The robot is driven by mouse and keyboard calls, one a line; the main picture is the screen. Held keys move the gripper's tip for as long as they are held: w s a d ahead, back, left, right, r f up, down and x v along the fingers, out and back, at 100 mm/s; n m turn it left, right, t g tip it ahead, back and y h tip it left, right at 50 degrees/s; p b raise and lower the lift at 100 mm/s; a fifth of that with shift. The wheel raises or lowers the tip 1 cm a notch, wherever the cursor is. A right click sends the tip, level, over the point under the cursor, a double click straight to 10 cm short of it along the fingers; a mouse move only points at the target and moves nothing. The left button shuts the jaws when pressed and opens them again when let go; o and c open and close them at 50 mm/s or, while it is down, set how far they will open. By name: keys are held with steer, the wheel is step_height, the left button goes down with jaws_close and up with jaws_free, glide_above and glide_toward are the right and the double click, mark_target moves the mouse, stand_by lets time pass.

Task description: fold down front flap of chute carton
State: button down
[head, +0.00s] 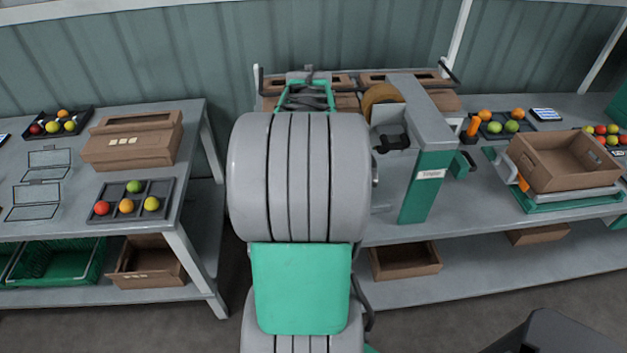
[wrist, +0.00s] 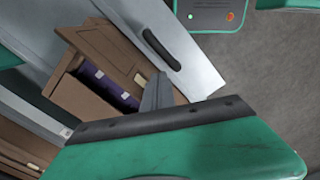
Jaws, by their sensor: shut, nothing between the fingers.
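In the wrist view a brown carton (wrist: 84,97) stands open, with purple contents (wrist: 103,82) showing inside. One flap (wrist: 100,42) stands out at its upper side, and a narrower brown strip with a white label (wrist: 140,79) runs along its right edge. I cannot tell which flap is the front one. My gripper (wrist: 158,90) shows as grey fingers, shut and empty, close to the carton's lower right edge. I cannot tell whether they touch it. In the head view my arm hides the gripper and that carton.
A grey panel with a dark handle (wrist: 162,50) lies beside the carton. In the head view a grey and green machine (head: 428,165) stands right of my arm. An open carton (head: 563,163) sits on the right bench; another carton (head: 132,150) and a fruit tray (head: 165,190) are on the left table.

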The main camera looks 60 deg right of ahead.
steer(key=shift+w+d+r+p, duration=0.25)
steer(key=shift+w+d+p, duration=0.2)
steer(key=shift+w+d, duration=0.3)
steer(key=w+d+f, duration=0.3)
steer(key=shift+d+f, duration=0.25)
steer(key=shift+d, duration=0.15)
stand_by(0.4)
steer(key=shift+w, duration=0.1)
step_height(320, 180, up, 8)
steer(key=p, duration=0.5)
